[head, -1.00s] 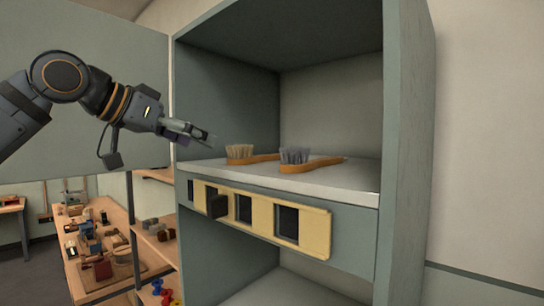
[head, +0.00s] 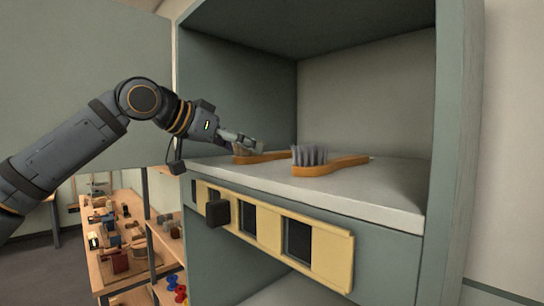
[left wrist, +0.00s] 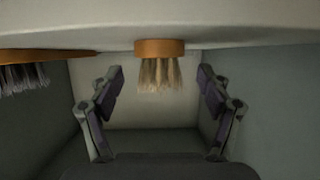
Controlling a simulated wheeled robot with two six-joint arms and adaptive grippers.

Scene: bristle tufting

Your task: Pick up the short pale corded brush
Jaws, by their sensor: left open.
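The pale-bristled brush (head: 268,157) lies bristles up on the shelf, its orange handle pointing right. My left gripper (head: 252,145) is at its bristle end and hides part of the tuft. In the left wrist view, which appears upside down, the pale brush (left wrist: 159,73) shows end-on between the open fingers of my left gripper (left wrist: 160,80). Gaps show on both sides of the bristles. I cannot make out any cord. My right gripper is not in view.
A grey-bristled brush (head: 325,163) lies nearby to the right on the same shelf (head: 385,193); it also shows in the left wrist view (left wrist: 22,75). Cabinet walls close off the sides and back. A cream panel with dark openings (head: 270,233) is below the shelf edge.

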